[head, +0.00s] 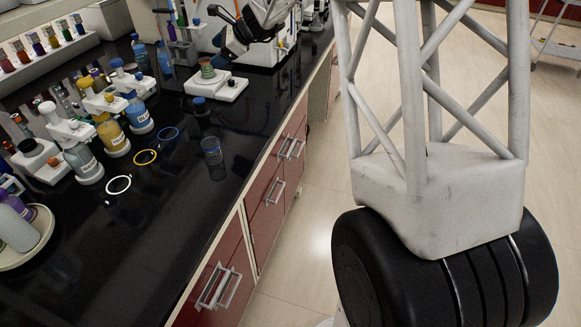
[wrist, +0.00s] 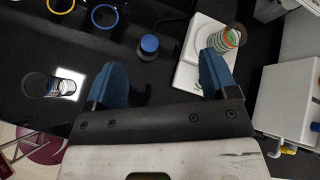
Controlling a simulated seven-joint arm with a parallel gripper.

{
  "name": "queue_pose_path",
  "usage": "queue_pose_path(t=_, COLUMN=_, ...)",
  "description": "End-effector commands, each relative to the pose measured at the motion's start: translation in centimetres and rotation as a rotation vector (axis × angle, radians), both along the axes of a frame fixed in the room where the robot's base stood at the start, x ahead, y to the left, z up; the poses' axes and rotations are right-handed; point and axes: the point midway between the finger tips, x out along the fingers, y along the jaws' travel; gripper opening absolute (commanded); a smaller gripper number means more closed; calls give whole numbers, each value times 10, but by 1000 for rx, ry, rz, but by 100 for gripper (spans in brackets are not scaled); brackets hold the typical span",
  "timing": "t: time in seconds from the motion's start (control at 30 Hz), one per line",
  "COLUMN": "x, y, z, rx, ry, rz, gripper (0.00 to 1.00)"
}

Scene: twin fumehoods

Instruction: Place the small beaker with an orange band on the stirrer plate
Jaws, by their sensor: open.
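The small beaker with an orange band (head: 207,68) stands upright on the white stirrer plate (head: 229,89). In the wrist view, the beaker (wrist: 228,40) shows orange and green bands over the plate (wrist: 190,72). My gripper (wrist: 159,60) is open with two blue fingers spread apart and nothing between them. Its right finger overlaps the plate in the picture, just below and left of the beaker, apparently apart from it. In the head view, my gripper is above and right of the beaker, with its fingertips partly hidden.
A clear beaker (head: 212,151) stands on the black counter (head: 160,215). A blue-capped bottle (wrist: 148,45) is near the plate. Blue (head: 168,134), yellow (head: 145,157) and white (head: 118,184) rings lie near several labelled bottles. White equipment (wrist: 290,100) stands right of my gripper.

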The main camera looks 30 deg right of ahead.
Motion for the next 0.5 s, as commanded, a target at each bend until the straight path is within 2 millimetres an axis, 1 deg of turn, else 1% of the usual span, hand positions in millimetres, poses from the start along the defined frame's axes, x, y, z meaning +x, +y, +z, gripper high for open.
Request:
queue_pose_path(t=0.03, x=-17, y=7, z=8, rx=-38, ry=-17, rz=38, gripper=79)
queue_pose_path(t=0.17, x=-60, y=21, z=20, rx=-146, ry=-57, rz=145, gripper=79)
queue_pose_path(t=0.2, x=-74, y=24, z=24, rx=-180, ry=-70, rz=176, gripper=79)
queue_pose_path(t=0.27, x=-94, y=29, z=29, rx=-228, ry=-89, rz=225, gripper=79)
queue_pose_path(t=0.3, x=-108, y=32, z=31, rx=-261, ry=-101, rz=260, gripper=79)
queue_pose_path(t=0.47, x=-162, y=43, z=40, rx=-390, ry=-151, rz=395, gripper=79)
queue_pose_path(t=0.5, x=-176, y=45, z=41, rx=-421, ry=-161, rz=430, gripper=79)
